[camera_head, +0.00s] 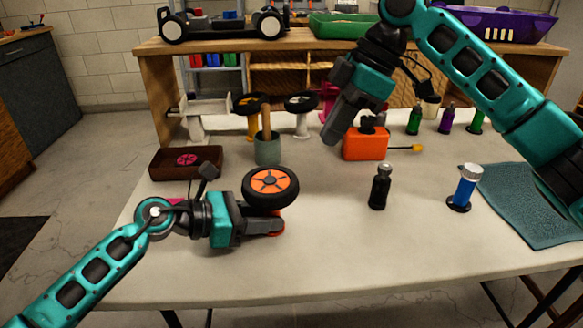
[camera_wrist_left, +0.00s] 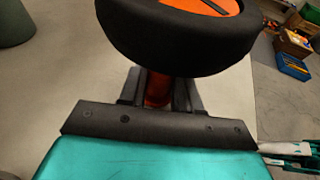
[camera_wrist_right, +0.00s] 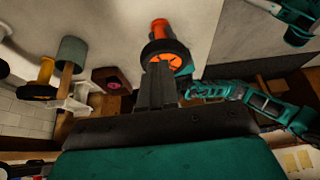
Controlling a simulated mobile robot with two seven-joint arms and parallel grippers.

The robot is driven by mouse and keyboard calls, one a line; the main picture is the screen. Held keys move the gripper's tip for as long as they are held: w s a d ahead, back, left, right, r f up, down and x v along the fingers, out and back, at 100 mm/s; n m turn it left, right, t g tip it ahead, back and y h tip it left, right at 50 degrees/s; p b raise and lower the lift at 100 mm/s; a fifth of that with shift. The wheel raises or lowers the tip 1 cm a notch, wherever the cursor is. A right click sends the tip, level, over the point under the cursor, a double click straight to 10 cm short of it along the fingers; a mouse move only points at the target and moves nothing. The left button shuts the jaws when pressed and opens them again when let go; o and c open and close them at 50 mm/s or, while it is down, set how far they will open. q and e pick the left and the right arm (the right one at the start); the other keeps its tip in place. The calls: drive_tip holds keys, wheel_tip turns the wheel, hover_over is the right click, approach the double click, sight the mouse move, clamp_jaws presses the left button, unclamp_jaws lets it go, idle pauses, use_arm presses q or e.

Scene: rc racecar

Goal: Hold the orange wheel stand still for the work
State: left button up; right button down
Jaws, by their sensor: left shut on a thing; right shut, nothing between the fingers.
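The orange wheel stand (camera_head: 280,234) is on the near left part of the table, mostly hidden by a black wheel with an orange hub (camera_head: 270,187) on top. My left gripper (camera_head: 268,228) is shut around the stand's post, below the wheel. In the left wrist view the orange post (camera_wrist_left: 157,90) shows between the fingers, under the wheel (camera_wrist_left: 180,35). My right gripper (camera_head: 332,135) is shut and empty, raised above the table behind and right of the wheel. In the right wrist view the wheel (camera_wrist_right: 165,48) appears beyond the right fingertips.
A black bottle (camera_head: 380,187) and a blue bottle (camera_head: 465,187) stand to the right, near a teal mat (camera_head: 530,205). An orange box (camera_head: 366,144) is behind them. A grey-green cup (camera_head: 267,150), other wheel stands and a brown tray (camera_head: 187,163) stand further back. The front table is clear.

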drive_tip(key=v, duration=0.6)
drive_tip(key=shift+r, duration=0.15)
use_arm(q)
drive_tip(key=o, duration=1)
drive_tip(key=shift+o, duration=0.2)
drive_tip(key=shift+a, duration=0.1)
drive_tip(key=v, duration=1.2)
drive_tip(key=shift+s, duration=0.1)
